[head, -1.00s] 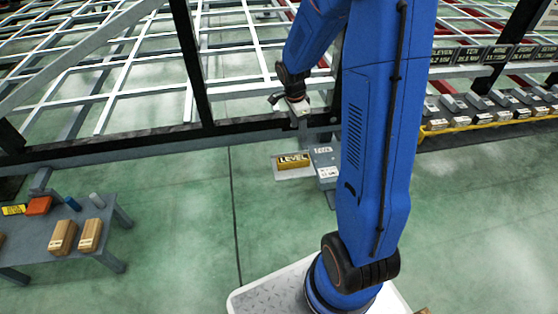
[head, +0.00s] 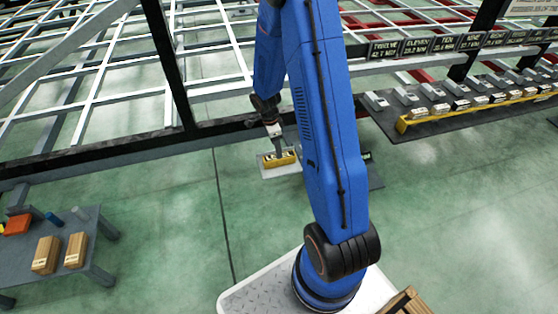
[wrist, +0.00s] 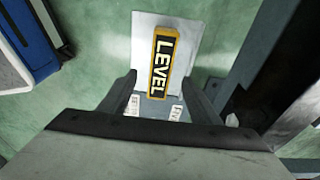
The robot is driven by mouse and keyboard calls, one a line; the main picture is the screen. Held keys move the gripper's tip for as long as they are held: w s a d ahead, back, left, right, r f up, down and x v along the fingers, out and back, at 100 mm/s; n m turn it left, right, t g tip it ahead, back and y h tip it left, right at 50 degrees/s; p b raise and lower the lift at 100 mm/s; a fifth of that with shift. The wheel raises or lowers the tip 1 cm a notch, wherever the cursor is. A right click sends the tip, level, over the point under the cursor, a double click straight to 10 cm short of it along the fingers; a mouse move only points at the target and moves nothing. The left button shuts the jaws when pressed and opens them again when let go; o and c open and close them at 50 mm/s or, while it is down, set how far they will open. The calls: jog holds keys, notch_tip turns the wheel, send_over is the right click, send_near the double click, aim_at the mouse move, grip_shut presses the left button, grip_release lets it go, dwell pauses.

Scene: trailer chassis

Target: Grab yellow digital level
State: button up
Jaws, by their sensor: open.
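The yellow digital level (wrist: 162,62) has a black face with the word LEVEL and lies on a pale plate (wrist: 190,35) in the wrist view. My gripper (wrist: 165,82) is open, with one finger on each side of the level's near end. I cannot tell whether the fingers touch it. In the head view the level (head: 278,158) sits on the pale plate (head: 268,172), with my gripper (head: 277,150) right above or at it. My fingertips are small there, and the exact height gap is unclear.
A dark frame beam (head: 100,155) runs behind the level. A grey table (head: 25,255) with wooden blocks (head: 46,255) and an orange box (head: 16,224) is at the left. A dark shelf (head: 425,135) with several small devices and a yellow rail is at the right. Green floor is open between.

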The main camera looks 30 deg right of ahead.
jog(key=shift+s+d+f, duration=0.1)
jog(key=shift+d+f, duration=0.1)
jog(key=shift+f, duration=1.1)
jog(key=shift+w+d+f, duration=0.1)
jog(key=shift+d+f, duration=0.15)
jog(key=shift+f, duration=1.05)
jog(key=shift+s+d+f, duration=0.1)
jog(key=shift+d+f, duration=0.1)
jog(key=shift+f, duration=1.1)
jog(key=c, duration=1.4)
jog(key=shift+o, duration=0.2)
